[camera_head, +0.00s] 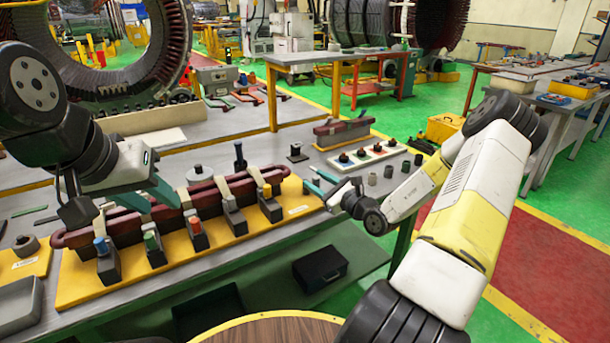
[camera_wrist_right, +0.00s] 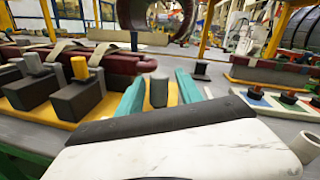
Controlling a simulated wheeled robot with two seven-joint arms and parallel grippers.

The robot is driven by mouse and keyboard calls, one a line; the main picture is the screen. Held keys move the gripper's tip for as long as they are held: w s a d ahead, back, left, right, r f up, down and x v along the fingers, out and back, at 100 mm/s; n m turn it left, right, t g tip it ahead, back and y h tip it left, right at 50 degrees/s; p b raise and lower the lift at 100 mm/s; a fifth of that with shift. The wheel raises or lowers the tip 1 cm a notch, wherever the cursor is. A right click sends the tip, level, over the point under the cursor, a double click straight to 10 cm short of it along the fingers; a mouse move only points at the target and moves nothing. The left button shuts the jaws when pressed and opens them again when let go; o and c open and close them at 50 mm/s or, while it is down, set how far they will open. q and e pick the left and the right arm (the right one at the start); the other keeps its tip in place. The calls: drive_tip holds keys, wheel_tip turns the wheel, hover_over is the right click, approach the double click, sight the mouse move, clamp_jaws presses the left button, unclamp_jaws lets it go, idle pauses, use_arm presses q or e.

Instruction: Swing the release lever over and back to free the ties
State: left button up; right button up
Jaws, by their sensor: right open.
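A maroon coil bar (camera_head: 130,222) lies on a yellow base (camera_head: 215,255), crossed by pale ties (camera_head: 222,190) at several dark blocks. Some blocks carry blue, green or red knobs. My left gripper (camera_head: 152,196) is over the coil's left half, teal fingers apart, with nothing visible between them. My right gripper (camera_head: 322,182) is at the base's right end, fingers apart. In the right wrist view, a short grey post (camera_wrist_right: 158,90) stands between its open fingers; I cannot tell whether they touch it. I cannot tell for sure which part is the release lever.
A black upright handle (camera_head: 239,156) stands behind the coil. A white tray (camera_head: 366,157) with coloured pegs and a second coil piece (camera_head: 343,132) sit right of the base. A black box (camera_head: 320,268) is on a lower level in front. A large stator ring (camera_head: 110,80) stands behind.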

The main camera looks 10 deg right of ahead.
drive_tip(key=shift+w, duration=0.1)
clamp_jaws()
